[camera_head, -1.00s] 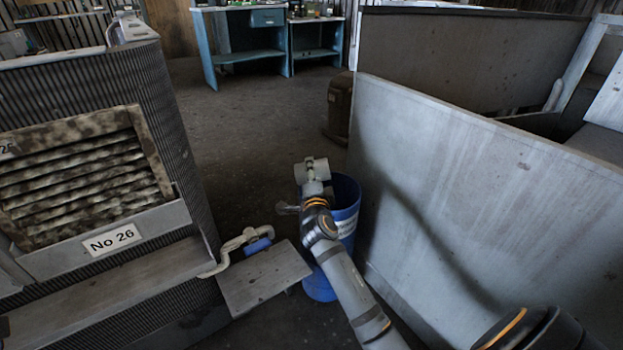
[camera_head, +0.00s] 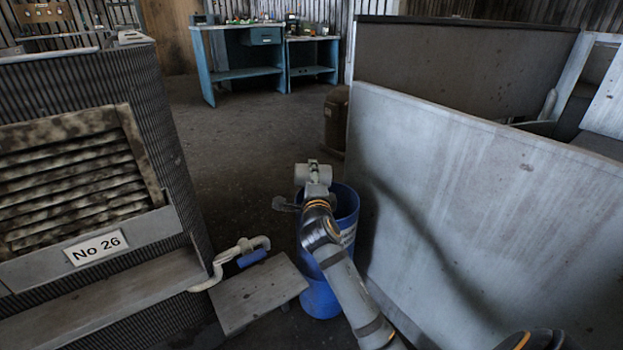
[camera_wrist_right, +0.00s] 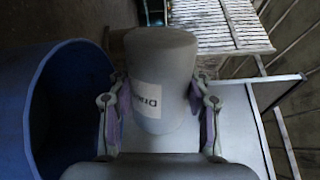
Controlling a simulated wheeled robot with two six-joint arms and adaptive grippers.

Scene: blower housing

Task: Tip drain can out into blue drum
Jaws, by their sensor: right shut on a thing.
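The blue drum (camera_head: 319,299) stands on the floor at the middle of the head view, partly covered by my right arm. Its open mouth also shows at the left of the right wrist view (camera_wrist_right: 70,75). My right gripper (camera_wrist_right: 157,100) is shut on a grey can with a white label (camera_wrist_right: 178,60), with one finger on each side. The can is beside the drum's opening in the wrist view. My left gripper is not in view.
A white pipe with a blue part (camera_head: 252,258) and a flat grey shelf (camera_head: 262,292) are just left of the drum. The ribbed housing marked No 26 (camera_head: 95,247) fills the left. A tall pale panel (camera_head: 470,190) stands close on the right. Open floor lies behind.

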